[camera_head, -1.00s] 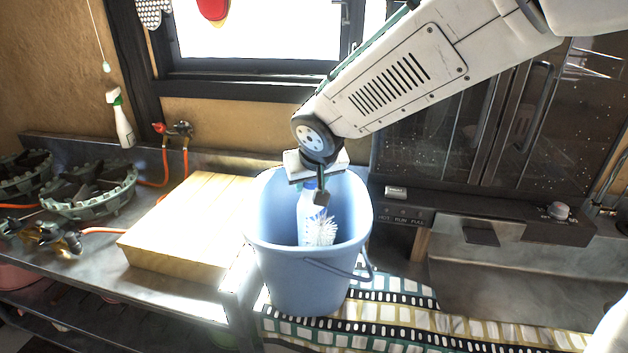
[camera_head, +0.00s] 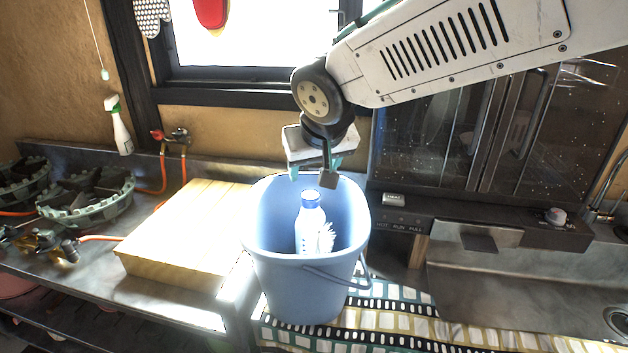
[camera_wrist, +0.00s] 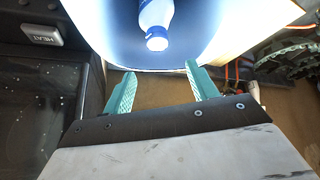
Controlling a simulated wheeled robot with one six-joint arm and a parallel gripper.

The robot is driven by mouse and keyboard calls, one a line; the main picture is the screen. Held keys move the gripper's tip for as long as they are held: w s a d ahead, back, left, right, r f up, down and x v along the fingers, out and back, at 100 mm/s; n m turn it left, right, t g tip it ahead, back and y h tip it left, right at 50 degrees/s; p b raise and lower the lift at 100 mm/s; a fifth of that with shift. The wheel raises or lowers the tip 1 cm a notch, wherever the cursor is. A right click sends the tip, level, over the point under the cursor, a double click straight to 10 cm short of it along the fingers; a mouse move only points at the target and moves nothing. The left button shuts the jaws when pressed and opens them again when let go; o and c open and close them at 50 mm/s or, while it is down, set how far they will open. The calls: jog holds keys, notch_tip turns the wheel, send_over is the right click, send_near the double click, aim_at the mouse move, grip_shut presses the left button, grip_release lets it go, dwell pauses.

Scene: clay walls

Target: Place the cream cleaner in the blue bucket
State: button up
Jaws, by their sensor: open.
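The cream cleaner (camera_head: 309,219) is a white bottle with a blue cap. It stands roughly upright inside the blue bucket (camera_head: 305,285), next to a white brush (camera_head: 326,238). My gripper (camera_head: 313,176) is open and empty above the bucket's rim, over the bottle and apart from it. In the wrist view, my two teal fingers (camera_wrist: 158,84) are spread, with the bottle (camera_wrist: 157,18) beyond them inside the bucket (camera_wrist: 112,40). The bottle's base is hidden by the bucket wall.
The bucket stands on a patterned cloth (camera_head: 400,325). A wooden board (camera_head: 190,235) lies to its left, with gas burners (camera_head: 85,195) farther left. A spray bottle (camera_head: 119,128) stands by the back wall. A dark oven (camera_head: 470,130) and a sink (camera_head: 520,290) are at the right.

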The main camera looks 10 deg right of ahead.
jog(key=s+d+m+g+h, duration=0.1)
jog(key=s+d+g, duration=0.1)
jog(key=s+d, duration=1.1)
jog(key=s+d+f+g, duration=0.1)
jog(key=s+d+f, duration=0.1)
jog(key=s, duration=0.4)
jog(key=s+d+f+g, duration=0.1)
jog(key=s+d+g, duration=0.1)
jog(key=s, duration=0.4)
jog(key=shift+s+d+f+m+y, duration=0.2)
jog(key=shift+s+f+m+y, duration=0.1)
jog(key=shift+s+f+m, duration=0.1)
jog(key=shift+w, duration=0.1)
